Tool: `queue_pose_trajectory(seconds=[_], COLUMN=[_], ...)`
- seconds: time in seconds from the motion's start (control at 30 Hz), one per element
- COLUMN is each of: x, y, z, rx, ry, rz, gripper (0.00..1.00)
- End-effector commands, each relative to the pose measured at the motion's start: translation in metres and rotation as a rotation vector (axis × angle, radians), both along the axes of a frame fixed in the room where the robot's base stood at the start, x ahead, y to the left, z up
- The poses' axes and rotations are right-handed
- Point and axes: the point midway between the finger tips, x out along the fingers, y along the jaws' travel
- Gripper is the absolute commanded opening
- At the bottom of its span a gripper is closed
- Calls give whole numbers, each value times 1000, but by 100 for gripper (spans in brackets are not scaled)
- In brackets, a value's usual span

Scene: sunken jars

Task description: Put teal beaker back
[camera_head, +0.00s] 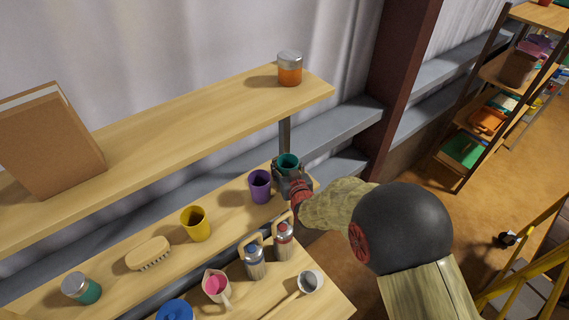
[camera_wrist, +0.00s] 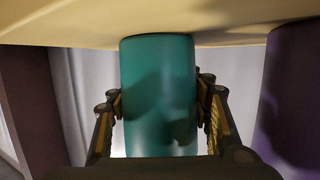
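The teal beaker (camera_head: 288,161) is at the right end of the lower wooden shelf (camera_head: 160,283), just right of the purple beaker (camera_head: 260,186). My gripper (camera_head: 289,173) reaches it from the front. In the wrist view, which looks upside down, the teal beaker (camera_wrist: 158,95) fills the space between my fingers (camera_wrist: 158,105). The finger pads lie against both its sides. Its base meets or nearly meets the wooden surface at the top of that view. Whether it bears on the shelf is hard to tell. The purple beaker (camera_wrist: 290,95) stands close by, apart from the fingers.
Two flasks (camera_head: 254,262) (camera_head: 284,243), a pink-filled jug (camera_head: 216,285) and a pan (camera_head: 310,282) are in front. The upper shelf (camera_head: 190,120) overhangs behind, with an orange jar (camera_head: 290,70).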

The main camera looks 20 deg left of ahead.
Motion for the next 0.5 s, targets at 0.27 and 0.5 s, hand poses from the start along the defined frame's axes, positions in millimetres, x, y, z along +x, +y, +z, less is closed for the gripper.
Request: queue_pose_trajectory(seconds=[0.27,0.5], x=[0,0], y=[0,0], z=[1,1], rx=[1,1], ry=[-1,-1], rz=[0,0], gripper=[60,66])
